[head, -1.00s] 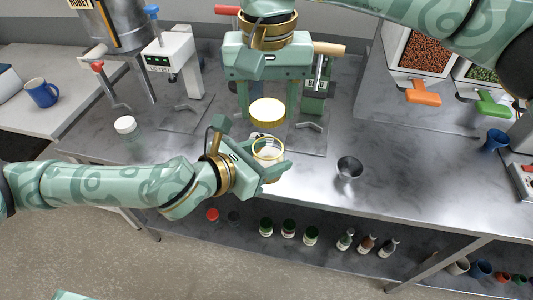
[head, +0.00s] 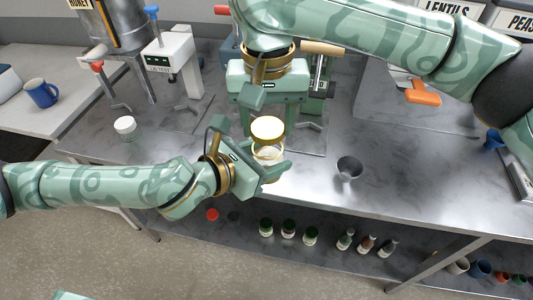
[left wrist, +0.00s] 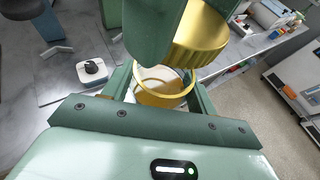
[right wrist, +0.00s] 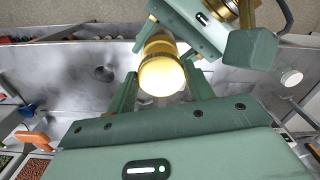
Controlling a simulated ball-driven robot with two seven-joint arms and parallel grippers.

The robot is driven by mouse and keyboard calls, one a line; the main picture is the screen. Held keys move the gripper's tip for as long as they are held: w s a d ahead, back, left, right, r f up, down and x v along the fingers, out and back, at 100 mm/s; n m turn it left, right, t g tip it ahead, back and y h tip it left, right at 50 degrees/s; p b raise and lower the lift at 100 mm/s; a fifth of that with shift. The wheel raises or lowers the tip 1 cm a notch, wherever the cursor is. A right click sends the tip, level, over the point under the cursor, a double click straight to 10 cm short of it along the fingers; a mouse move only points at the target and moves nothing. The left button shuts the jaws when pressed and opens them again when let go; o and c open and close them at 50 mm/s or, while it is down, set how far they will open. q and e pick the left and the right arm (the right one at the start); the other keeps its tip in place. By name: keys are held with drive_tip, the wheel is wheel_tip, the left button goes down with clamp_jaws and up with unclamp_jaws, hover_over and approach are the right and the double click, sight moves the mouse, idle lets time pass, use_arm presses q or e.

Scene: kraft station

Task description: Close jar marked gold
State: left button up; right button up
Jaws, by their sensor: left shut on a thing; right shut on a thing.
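The clear jar with a gold band round its rim (head: 267,154) stands upright in my left gripper (head: 269,166), which is shut on it above the counter. It also shows in the left wrist view (left wrist: 160,92). A round gold lid (head: 267,129) is in my right gripper (head: 268,121), which is shut on it. The lid is just above the jar's mouth and looks roughly lined up in the head view. In the left wrist view the lid (left wrist: 203,38) sits tilted above the rim with a gap. In the right wrist view the lid (right wrist: 161,76) hides most of the jar.
A steel cup (head: 348,168) stands right of the jar. A white-lidded jar (head: 125,126) and a white dispenser (head: 174,58) are on the left. An orange dispenser handle (head: 423,92) is at right. The counter (head: 400,165) between cup and right edge is mostly clear.

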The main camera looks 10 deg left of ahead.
sight(268, 131)
use_arm(q)
drive_tip(key=shift+r, duration=0.1)
use_arm(e)
drive_tip(key=shift+s+r, duration=0.1)
drive_tip(key=shift+s, duration=0.05)
idle(0.4)
drive_tip(key=shift+f, duration=0.9)
drive_tip(key=shift+f, duration=0.6)
use_arm(q)
drive_tip(key=shift+d+r, duration=0.1)
drive_tip(key=shift+r, duration=0.15)
use_arm(e)
drive_tip(key=shift+f, duration=0.35)
drive_tip(key=shift+r, duration=0.1)
drive_tip(key=shift+s+r, duration=0.15)
drive_tip(key=shift+r, duration=0.1)
use_arm(q)
drive_tip(key=shift+w+f, duration=0.15)
use_arm(e)
drive_tip(key=shift+r, duration=0.1)
